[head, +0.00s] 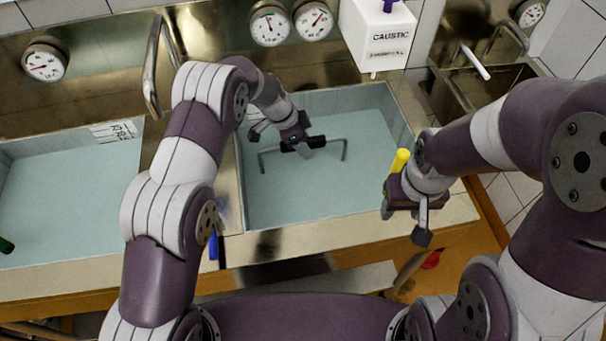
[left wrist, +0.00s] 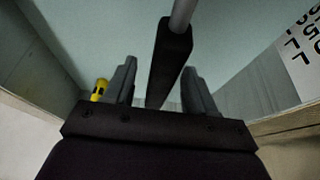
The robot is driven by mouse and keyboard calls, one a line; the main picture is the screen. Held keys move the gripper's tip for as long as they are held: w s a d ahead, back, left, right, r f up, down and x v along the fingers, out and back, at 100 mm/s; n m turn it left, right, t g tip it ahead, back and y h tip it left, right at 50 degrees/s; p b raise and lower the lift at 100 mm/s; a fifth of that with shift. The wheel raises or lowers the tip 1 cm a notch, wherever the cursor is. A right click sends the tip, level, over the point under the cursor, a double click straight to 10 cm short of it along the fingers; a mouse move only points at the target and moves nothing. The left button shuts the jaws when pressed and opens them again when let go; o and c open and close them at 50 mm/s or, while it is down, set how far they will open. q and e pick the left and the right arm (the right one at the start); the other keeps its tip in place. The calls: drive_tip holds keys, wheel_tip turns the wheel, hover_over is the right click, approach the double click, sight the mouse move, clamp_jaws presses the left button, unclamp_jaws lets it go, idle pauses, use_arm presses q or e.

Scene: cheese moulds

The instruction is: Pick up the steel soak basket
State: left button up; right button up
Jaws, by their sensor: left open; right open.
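The steel soak basket shows only as its grey bail handle (head: 344,148), standing above the pale blue water of the middle basin. The basket body under the water cannot be made out. In the left wrist view the handle's black grip (left wrist: 171,62) lies between the two fingers of my left gripper (left wrist: 160,88), with a gap on each side. In the head view my left gripper (head: 300,143) is down at the top middle of the handle, open. My right gripper (head: 406,222) is open and empty over the basin's right front rim, apart from the basket.
A yellow object (head: 399,162) stands on the right rim beside my right gripper. A white caustic container (head: 378,38) stands behind. Another water-filled basin (head: 68,185) is at left, with a tap (head: 152,70) between. A small sink (head: 488,92) is back right.

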use_arm(q)
drive_tip(key=shift+f, duration=0.1)
idle(0.5)
drive_tip(key=shift+w, duration=0.1)
clamp_jaws()
